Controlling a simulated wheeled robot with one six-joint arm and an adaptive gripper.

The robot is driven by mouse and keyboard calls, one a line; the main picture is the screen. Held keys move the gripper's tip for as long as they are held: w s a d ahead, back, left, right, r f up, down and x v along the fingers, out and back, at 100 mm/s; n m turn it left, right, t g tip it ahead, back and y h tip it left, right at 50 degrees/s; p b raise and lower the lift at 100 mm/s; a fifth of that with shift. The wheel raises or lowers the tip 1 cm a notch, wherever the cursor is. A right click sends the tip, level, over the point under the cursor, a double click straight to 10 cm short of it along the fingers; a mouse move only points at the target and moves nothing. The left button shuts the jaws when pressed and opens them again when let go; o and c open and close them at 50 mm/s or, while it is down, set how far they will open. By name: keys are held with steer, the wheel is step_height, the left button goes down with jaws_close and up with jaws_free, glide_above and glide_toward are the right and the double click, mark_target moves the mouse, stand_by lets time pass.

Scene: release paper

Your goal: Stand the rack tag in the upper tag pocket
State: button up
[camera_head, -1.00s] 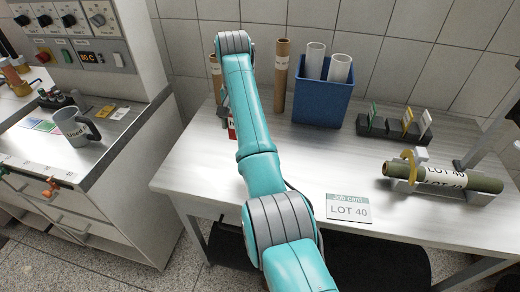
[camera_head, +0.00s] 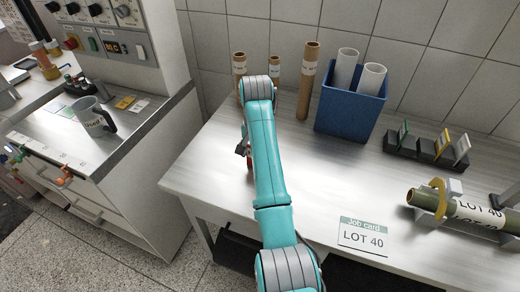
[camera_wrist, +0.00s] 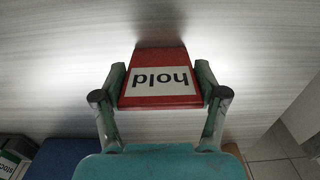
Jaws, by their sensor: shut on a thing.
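My gripper (camera_wrist: 160,95) is shut on a red tag (camera_wrist: 160,62) with a white label reading "hold", upside down in the wrist view. One finger presses on each side of the tag. The pale worktop (camera_wrist: 60,80) fills the view behind it. In the head view my arm hides most of the gripper, and only a sliver of red shows left of the arm over the worktop's left part. A dark block (camera_head: 424,150) with several upright coloured cards stands at the right. I cannot make out an upper tag pocket in either view.
A blue bin (camera_head: 345,118) with white rolls and several brown tubes (camera_head: 307,82) stand along the back wall. A job card (camera_head: 363,237) lies at the front. A green roll (camera_head: 470,211) rests in a cradle at right. A grey mug (camera_head: 92,118) stands on the left counter.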

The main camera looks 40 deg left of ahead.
stand_by(0.3)
steer(key=o, duration=1)
steer(key=shift+f, duration=0.1)
steer(key=shift+o, duration=0.2)
